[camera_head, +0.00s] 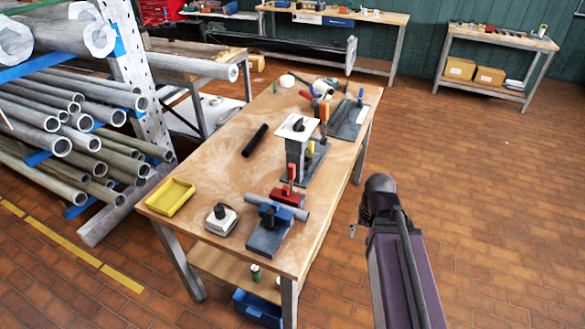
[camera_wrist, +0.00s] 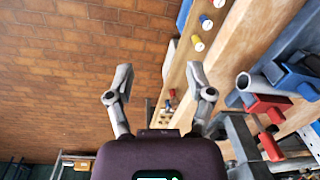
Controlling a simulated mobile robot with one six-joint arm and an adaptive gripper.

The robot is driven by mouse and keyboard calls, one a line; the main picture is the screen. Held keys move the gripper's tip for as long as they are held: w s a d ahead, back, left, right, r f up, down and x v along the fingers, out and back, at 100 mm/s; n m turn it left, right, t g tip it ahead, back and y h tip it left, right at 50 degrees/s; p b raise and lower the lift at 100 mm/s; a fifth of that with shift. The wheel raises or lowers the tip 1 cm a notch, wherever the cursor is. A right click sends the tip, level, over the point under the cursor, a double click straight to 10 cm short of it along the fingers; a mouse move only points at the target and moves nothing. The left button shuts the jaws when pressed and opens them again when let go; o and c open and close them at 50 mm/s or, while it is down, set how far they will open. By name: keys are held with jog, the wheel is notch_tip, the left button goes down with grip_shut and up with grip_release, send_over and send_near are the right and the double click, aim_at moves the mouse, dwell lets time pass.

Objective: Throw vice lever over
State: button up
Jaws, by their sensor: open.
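A vice with a blue upper part (camera_head: 272,212) and a dark grey base stands at the near end of the wooden bench, with a grey pipe (camera_head: 296,211) lying through it. A red block (camera_head: 287,197) with an upright red lever (camera_head: 291,175) is just behind it. In the wrist view the blue part (camera_wrist: 297,77), the pipe (camera_wrist: 252,84) and the red block (camera_wrist: 266,104) are at the right. My gripper (camera_wrist: 160,85) is open and empty, its two fingers apart. It is off the bench's right side, touching nothing; my arm hides most of it in the head view.
The wooden bench (camera_head: 225,160) also bears a yellow tray (camera_head: 171,197), a black cylinder (camera_head: 255,140), a small white-topped device (camera_head: 220,218) and a taller stand with a white plate (camera_head: 298,127). A pipe rack (camera_head: 60,130) is at left. Floor at right is clear.

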jog(key=w+a+f+m+y+b, duration=0.3)
jog(key=w+a+m+y+b, duration=0.1)
jog(key=w+a, duration=0.1)
jog(key=m+t+y+b, duration=0.6)
jog(key=m+y+b, duration=0.55)
jog(key=m, duration=0.55)
send_near(291, 165)
jog(key=d+f, duration=0.1)
jog(key=d, duration=0.3)
jog(key=shift+s+a+f+y, duration=0.1)
jog(key=shift+s+y, duration=0.25)
jog(key=shift+s, duration=0.1)
jog(key=shift+a, duration=0.1)
jog(key=shift+x, duration=6.85)
jog(key=shift+f, duration=0.1)
grip_shut()
